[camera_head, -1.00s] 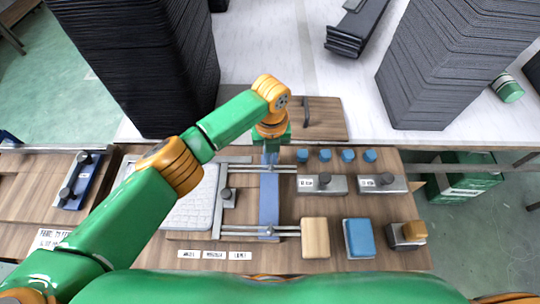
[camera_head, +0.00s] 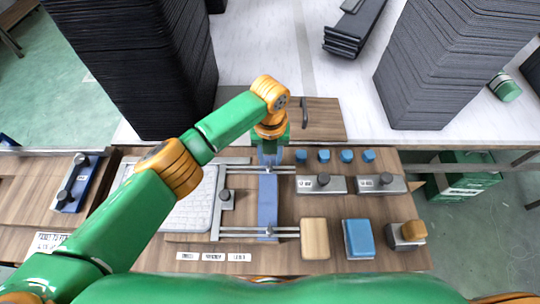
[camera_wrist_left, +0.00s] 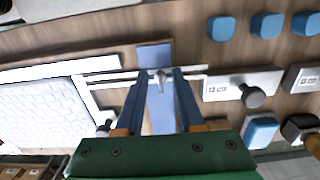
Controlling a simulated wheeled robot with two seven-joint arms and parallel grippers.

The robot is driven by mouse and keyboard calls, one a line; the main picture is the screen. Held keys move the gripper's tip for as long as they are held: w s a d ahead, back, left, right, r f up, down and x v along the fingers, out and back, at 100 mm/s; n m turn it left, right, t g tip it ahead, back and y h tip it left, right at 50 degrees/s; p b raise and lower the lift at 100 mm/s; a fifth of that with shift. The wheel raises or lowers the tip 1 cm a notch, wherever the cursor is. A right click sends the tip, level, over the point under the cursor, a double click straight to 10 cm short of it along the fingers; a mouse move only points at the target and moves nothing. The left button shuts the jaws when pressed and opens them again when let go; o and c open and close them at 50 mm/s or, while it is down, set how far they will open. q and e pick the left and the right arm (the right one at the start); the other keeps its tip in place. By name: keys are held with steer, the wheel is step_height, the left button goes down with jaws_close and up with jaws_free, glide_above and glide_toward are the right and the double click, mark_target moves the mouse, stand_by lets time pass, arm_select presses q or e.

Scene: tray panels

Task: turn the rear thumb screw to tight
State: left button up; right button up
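The rear thumb screw (camera_wrist_left: 162,76) shows in the left wrist view as a small grey piece on the blue bar, where the bar crosses the rear rail. My left gripper (camera_wrist_left: 160,78) is open, with one finger on each side of the screw; I cannot tell whether they touch it. In the head view my left gripper (camera_head: 270,160) hides the rear screw. The blue bar (camera_head: 268,200) runs from rear to front, and a front thumb screw (camera_head: 268,232) sits at its near end. My right gripper is not in view.
A white keyed panel (camera_head: 190,208) lies left of the bar. Grey blocks with dark knobs (camera_head: 322,184) (camera_head: 382,184), blue pegs (camera_head: 324,156), a wooden block (camera_head: 314,238) and a blue block (camera_head: 358,238) stand to the right. Tall dark stacks (camera_head: 150,70) (camera_head: 440,70) rise behind.

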arm_select(q)
step_height(320, 180, up, 7)
steer(key=shift+r+b, duration=0.1)
steer(key=shift+b, duration=0.25)
stand_by(0.3)
